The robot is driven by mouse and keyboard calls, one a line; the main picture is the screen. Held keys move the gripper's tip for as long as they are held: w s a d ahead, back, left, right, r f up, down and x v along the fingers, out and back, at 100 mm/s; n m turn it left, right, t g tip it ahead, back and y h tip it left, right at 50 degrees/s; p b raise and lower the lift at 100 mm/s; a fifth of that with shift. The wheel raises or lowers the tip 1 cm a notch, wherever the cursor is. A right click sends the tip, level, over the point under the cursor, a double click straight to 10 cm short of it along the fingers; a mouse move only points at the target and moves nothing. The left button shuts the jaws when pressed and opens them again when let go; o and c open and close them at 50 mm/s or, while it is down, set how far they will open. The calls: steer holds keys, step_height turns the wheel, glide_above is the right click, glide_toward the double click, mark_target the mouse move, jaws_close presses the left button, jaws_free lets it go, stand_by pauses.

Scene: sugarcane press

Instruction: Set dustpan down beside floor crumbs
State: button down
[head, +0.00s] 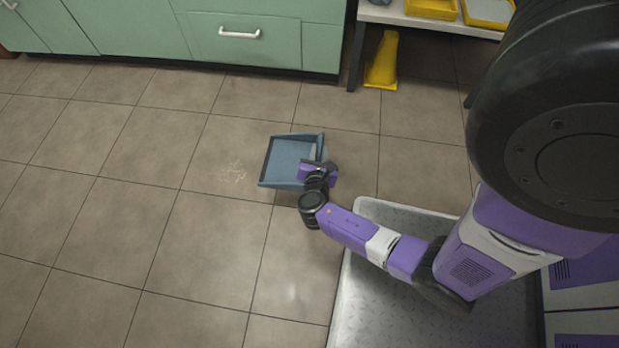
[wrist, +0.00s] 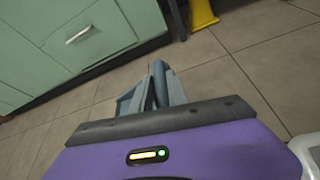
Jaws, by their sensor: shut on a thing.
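The wrist view shows part of the dustpan (wrist: 130,103) beyond my purple gripper housing, where the grip itself is mostly hidden. I cannot tell whether the dustpan touches the floor.
Green cabinets (head: 190,35) line the back. A yellow cone-like object (head: 383,62) stands under a white shelf (head: 425,18) holding yellow trays. A grey metal platform (head: 400,315) is at the lower right. The tiled floor (head: 110,220) at left is clear.

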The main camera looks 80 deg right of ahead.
step_height(320, 180, down, 16)
steer(key=b, duration=0.9)
steer(key=shift+w, duration=0.1)
steer(key=c, duration=1.3)
jaws_free()
